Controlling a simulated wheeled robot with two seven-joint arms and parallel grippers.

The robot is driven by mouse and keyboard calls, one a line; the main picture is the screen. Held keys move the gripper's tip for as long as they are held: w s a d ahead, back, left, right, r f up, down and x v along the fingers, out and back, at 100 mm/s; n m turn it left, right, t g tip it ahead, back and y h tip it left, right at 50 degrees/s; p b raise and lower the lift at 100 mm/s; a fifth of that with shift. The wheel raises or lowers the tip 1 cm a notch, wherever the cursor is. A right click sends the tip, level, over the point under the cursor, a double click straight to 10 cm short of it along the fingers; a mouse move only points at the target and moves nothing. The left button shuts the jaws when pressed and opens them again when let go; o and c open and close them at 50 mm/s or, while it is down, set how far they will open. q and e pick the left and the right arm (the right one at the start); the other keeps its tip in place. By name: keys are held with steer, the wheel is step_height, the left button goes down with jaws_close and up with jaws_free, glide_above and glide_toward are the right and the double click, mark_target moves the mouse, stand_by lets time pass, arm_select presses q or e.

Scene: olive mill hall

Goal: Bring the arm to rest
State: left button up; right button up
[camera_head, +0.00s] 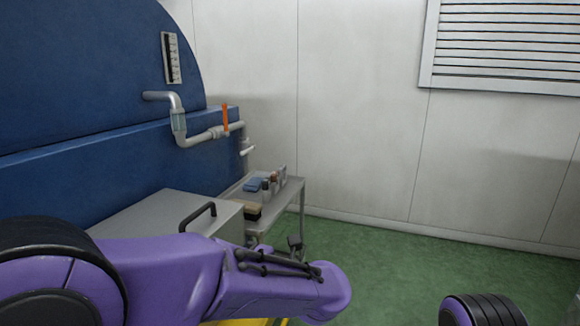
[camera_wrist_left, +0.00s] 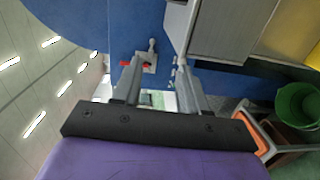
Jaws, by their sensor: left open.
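My left arm, purple with black joints, reaches in from the left across the bottom of the head view. My left gripper (camera_wrist_left: 160,72) shows in the left wrist view with its two grey fingers apart and nothing between them. Beyond the fingers are a blue surface and small pale pipe fittings. In the head view I cannot clearly make out the left fingers; a small dark piece shows just past the forearm. Part of my right arm shows at the bottom right corner, but its gripper is out of view.
A large blue machine (camera_head: 80,160) with a grey pipe (camera_head: 190,138) and orange handle (camera_head: 226,119) stands left. A grey metal box (camera_head: 170,224) and a cart (camera_head: 292,190) with bottles are near my arm. A green bucket (camera_wrist_left: 297,104) shows right. Green floor (camera_head: 400,265) is clear.

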arm_select(q)
steer(key=w+a+f+m+t+h, duration=0.2)
steer(key=w+f+m+t+h, duration=0.5)
steer(key=m, duration=0.6)
steer(key=s+a+f+m+h+p, duration=0.1)
steer(key=s+a+f+m+h, duration=0.1)
steer(key=f+m, duration=0.35)
steer(key=s+a+f+m+h+p, duration=0.2)
steer(key=f, duration=0.7)
steer(key=s+a+f+m+g+p, duration=0.1)
steer(key=s+a+f+g, duration=0.2)
steer(key=s, duration=0.7)
steer(key=s+a+f+m+g+h+p, duration=0.1)
steer(key=s+a+f+g, duration=0.3)
steer(key=s+f, duration=0.4)
steer(key=s+a+f+m+g+p, duration=0.1)
steer(key=s+a+f+g, duration=0.2)
steer(key=s, duration=1)
step_height(320, 180, down, 3)
steer(key=shift+s+a+f+m+g, duration=0.15)
steer(key=shift+a+m+g, duration=0.25)
steer(key=shift+a, duration=0.35)
arm_select(e)
steer(key=r, duration=0.5)
steer(key=shift+w+r, duration=0.4)
